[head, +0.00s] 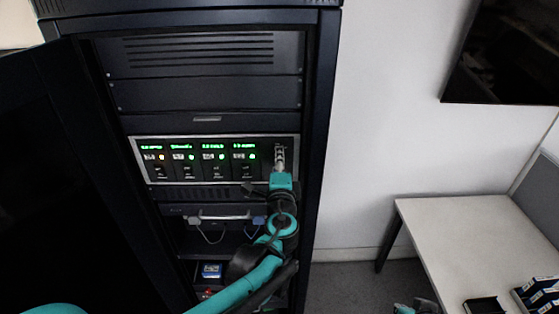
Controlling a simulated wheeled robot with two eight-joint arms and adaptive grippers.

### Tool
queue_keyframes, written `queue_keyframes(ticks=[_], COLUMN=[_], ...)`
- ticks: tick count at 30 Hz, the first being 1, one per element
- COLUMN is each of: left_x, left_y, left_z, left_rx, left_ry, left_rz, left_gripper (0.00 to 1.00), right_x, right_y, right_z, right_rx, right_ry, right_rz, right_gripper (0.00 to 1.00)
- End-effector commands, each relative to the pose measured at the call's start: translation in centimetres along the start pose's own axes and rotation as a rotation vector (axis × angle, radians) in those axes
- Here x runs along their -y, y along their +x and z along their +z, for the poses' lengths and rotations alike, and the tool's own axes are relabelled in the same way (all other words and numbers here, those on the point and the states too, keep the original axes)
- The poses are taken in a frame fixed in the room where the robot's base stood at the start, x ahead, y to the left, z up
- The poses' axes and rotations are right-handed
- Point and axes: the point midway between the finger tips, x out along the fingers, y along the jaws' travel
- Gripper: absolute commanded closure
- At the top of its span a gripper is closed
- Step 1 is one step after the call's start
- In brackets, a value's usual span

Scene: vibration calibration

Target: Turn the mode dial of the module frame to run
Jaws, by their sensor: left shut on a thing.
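The module frame (136,150) is a silver-edged unit in the open rack, with several modules showing green displays and small lights. My left gripper (279,163) reaches up from below to the right end panel of the frame. Its fingers are shut on the mode dial there, which is mostly hidden by them, so I cannot read its setting. A teal and grey part of my right arm (415,307) shows at the bottom edge; its fingers are not clear.
The dark rack door (50,190) stands open at the left. Below the frame are a shelf with a handle and cables (220,217) and a blue box (211,270). A white table (460,235) with dark boxes stands at right. A screen (505,50) hangs on the wall.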

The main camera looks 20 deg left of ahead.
Motion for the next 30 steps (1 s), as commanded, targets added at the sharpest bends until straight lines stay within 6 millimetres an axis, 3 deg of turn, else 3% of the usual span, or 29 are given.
queue_keyframes(ticks=[15, 16, 18, 26, 30], left_x=[-0.04, -0.04, -0.03, -0.01, 0.01], left_y=[-0.01, -0.02, -0.01, -0.04, -0.98], left_z=[0.04, 0.04, 0.03, 0.01, -0.09], left_rx=[0.001, 0.001, 0.001, 0.000, -0.002], left_ry=[-0.020, -0.020, -0.020, -0.019, -0.018], left_rz=[0.001, 0.001, 0.001, 0.000, 0.000], left_gripper=[1.00, 0.68, 0.55, 0.55, 0.55], right_x=[0.00, 0.00, 0.00, 0.00, 0.00], right_y=[0.04, 0.04, 0.04, 0.04, 0.04], right_z=[0.03, 0.03, 0.03, 0.03, 0.03], right_rx=[0.000, 0.000, 0.000, 0.000, 0.000], right_ry=[0.000, 0.000, 0.000, 0.000, 0.000], right_rz=[0.000, 0.000, 0.000, 0.000, 0.000], right_gripper=[1.00, 1.00, 1.00, 1.00, 1.00])
